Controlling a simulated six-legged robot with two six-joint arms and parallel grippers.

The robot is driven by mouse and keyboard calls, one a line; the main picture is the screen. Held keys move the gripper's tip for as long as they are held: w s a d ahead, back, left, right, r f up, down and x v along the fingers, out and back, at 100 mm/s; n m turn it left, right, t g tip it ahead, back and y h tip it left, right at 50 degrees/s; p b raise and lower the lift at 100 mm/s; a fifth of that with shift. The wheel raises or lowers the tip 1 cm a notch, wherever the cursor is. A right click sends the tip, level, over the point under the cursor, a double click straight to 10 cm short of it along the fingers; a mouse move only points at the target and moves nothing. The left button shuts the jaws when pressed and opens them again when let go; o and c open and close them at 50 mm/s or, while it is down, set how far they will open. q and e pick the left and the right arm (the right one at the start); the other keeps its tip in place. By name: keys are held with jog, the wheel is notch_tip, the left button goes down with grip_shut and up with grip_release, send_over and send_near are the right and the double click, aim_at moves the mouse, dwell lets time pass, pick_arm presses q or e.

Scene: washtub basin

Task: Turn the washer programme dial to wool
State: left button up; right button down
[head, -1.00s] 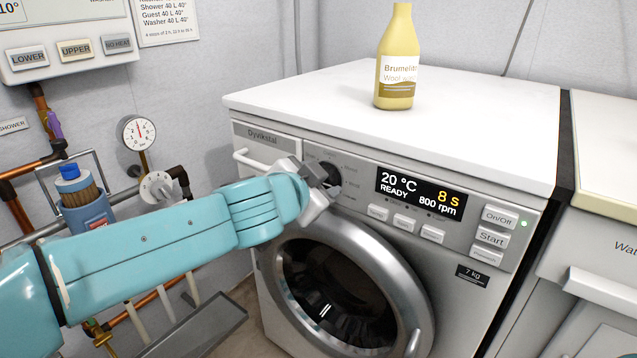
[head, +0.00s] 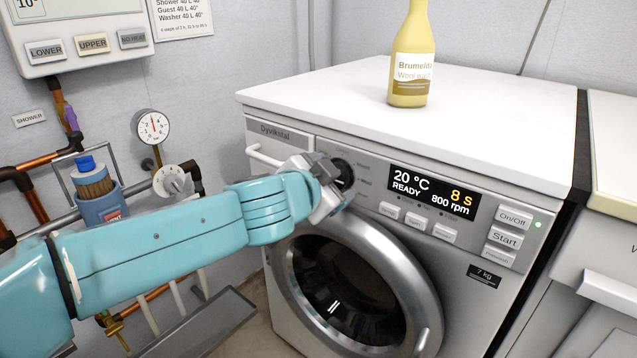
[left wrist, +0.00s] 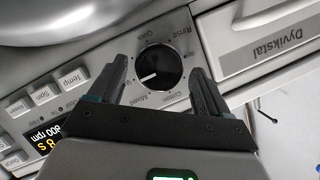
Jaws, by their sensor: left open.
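The black programme dial (head: 343,174) is on the washer's front panel (head: 470,262), left of the display. In the left wrist view the dial (left wrist: 158,68) shows whole. Its white pointer aims lower left, toward a label starting with "W" that a finger partly hides. "Quick", "Rinse", "Mixed" and "Cotton" labels are around it. My left gripper (head: 330,187) is at the dial. In the left wrist view its fingers (left wrist: 160,80) are open, one on each side of the dial, with visible gaps. I cannot tell their depth relative to it. My right gripper is not in view.
The washer display (head: 436,192) reads 20 °C, READY, 8 s, 800 rpm. Buttons (head: 503,238) are to its right and below it. The round door (head: 350,285) is under the dial. A yellow bottle (head: 410,70) stands on the white top. Pipes and a gauge (head: 153,126) are at left.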

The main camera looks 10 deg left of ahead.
pick_arm(q)
jog(key=p+v, duration=0.3)
jog(key=v, duration=1.3)
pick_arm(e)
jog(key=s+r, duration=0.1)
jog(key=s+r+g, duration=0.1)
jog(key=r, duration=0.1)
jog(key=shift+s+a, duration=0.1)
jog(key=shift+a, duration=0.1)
pick_arm(q)
jog(key=d+f+n+g+h+p, duration=0.1)
jog(key=d+f+n+g+p, duration=0.35)
jog(key=f+g+p, duration=1.15)
jog(key=s+a+f+n+t+p, duration=0.1)
jog(key=s+n+p, duration=0.6)
jog(key=s+p, duration=0.8)
jog(key=f+t+p, duration=0.1)
jog(key=p, duration=0.5)
jog(key=shift+s+a, duration=0.25)
jog(key=shift+a, duration=0.15)
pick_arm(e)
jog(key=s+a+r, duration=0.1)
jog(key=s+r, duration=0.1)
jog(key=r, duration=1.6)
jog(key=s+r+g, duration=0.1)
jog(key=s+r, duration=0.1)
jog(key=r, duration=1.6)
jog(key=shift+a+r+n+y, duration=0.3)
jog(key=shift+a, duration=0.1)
